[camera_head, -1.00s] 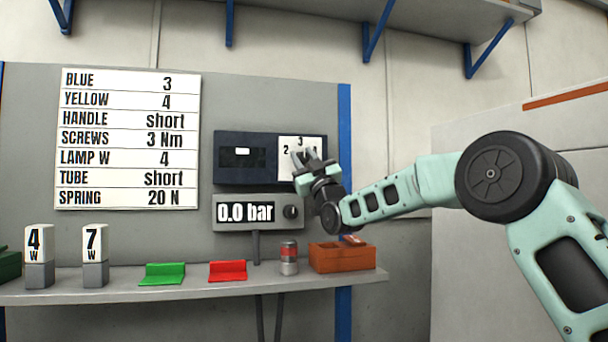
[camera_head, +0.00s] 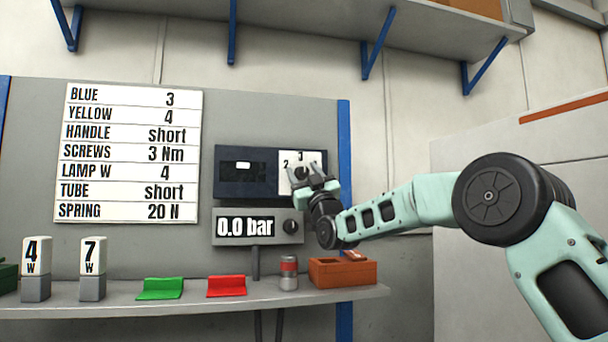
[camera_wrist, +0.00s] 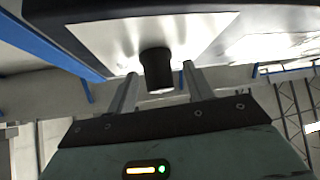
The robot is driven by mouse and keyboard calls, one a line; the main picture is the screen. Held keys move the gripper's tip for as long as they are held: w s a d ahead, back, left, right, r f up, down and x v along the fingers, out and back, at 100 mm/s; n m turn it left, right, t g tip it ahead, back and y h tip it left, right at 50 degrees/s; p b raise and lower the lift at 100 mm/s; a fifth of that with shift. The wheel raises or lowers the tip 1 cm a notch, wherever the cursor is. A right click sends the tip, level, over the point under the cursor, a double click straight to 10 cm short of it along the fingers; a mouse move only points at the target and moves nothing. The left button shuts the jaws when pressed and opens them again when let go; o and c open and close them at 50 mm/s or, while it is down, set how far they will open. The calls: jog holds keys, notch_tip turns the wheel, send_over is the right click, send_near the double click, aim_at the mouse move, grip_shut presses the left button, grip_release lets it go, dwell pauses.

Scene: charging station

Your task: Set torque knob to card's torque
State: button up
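The card (camera_head: 126,153) on the back panel has a SCREWS line that reads 3 Nm. The dark blue torque box (camera_head: 230,187) has a white dial plate (camera_head: 286,157) at its right, with 2 and 3 readable; its right part is largely hidden by my gripper. The black torque knob (camera_wrist: 156,71) stands out from the plate in the wrist view. My gripper (camera_wrist: 160,88) is open, its two fingers on either side of the knob with a gap visible on each side. In the head view, my gripper (camera_head: 309,180) is in front of the dial. The knob's pointer cannot be made out.
A grey gauge (camera_head: 258,226) reading 0.0 bar, with its own black knob, sits just below the box. The shelf (camera_head: 200,299) holds green and red holders, a can, an orange bin (camera_head: 343,273) and two lamp blocks marked 4 and 7.

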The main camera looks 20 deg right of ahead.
jog(key=b+v, duration=0.6)
jog(key=v, duration=1.1)
jog(key=shift+s, duration=0.15)
jog(key=shift+d+f, duration=0.1)
